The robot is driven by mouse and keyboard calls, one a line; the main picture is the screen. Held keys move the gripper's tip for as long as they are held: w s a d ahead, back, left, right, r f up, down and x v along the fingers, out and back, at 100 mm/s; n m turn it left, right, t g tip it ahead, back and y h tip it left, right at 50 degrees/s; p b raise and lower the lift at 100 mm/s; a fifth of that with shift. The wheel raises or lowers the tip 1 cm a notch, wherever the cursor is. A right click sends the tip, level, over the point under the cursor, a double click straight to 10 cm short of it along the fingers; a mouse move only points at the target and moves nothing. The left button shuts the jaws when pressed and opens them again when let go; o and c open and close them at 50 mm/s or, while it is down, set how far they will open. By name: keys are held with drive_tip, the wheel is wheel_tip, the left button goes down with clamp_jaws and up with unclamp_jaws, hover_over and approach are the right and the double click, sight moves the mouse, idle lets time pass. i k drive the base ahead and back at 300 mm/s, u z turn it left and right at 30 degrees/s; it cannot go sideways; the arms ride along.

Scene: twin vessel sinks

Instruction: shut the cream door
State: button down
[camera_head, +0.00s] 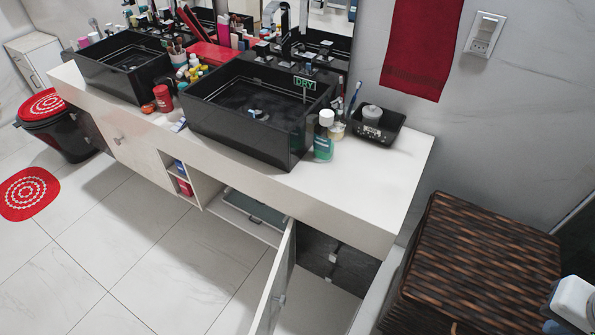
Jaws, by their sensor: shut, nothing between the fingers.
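The cream door (273,291) is on the near right part of the long vanity, below the counter. It stands open, swung well out from the cabinet into the room, and is seen almost edge-on. A small handle shows on its face. The open cabinet beside it shows a shelf (245,226) with a flat grey-green item and a dark inner wall (325,258). The door's lower end is cut off by the bottom of the picture. My gripper's fingers are not in view; only a white and grey-blue part, apparently of my arm, shows at the lower right edge.
A brown woven hamper (480,255) stands right of the vanity. The white counter (375,185) carries two black sinks, bottles and a black tray (376,125). Another cream door (118,138) is shut farther left. The tiled floor (160,255) left of the open door is clear.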

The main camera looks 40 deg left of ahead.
sight(273, 298)
drive_tip(key=z, duration=0.1)
drive_tip(key=k, duration=1.1)
drive_tip(key=u, duration=2.8)
